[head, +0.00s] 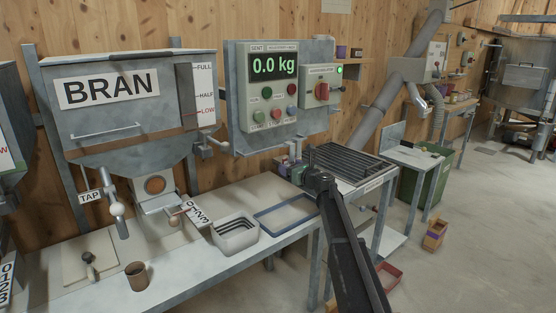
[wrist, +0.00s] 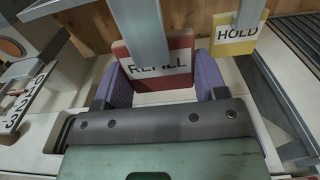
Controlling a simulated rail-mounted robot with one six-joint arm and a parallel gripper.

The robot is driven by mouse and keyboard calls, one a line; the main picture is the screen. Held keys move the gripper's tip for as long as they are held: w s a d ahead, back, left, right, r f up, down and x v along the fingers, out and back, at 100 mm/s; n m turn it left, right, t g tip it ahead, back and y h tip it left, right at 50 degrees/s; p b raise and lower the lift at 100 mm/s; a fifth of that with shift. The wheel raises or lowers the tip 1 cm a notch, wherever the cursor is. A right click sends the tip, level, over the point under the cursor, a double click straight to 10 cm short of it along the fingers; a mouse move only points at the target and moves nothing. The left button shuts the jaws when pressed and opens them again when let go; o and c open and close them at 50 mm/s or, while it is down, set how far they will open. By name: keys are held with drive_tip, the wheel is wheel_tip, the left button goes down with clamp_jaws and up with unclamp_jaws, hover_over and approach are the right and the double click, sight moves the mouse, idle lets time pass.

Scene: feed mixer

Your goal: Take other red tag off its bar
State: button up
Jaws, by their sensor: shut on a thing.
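In the wrist view, the red tag (wrist: 181,52), with a white strip reading REFILL, sits between the purple fingers of my gripper (wrist: 160,72). My gripper is shut on it, one finger at each side edge. A grey bar (wrist: 143,25) crosses in front of the tag's upper part. I cannot tell whether the tag still hangs on that bar. In the head view, my gripper (head: 296,168) is small beyond the end of my dark arm, near the back of the bench, and the red tag cannot be made out there.
A yellow HOLD tag (wrist: 238,35) hangs on another grey bar right of the red tag. In the head view, a blue-rimmed tray (head: 286,228) and a grey bin (head: 235,236) stand on the bench. A dark grate (head: 350,163) lies to the right.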

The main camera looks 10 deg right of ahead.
drive_tip(key=shift+v, duration=2.2)
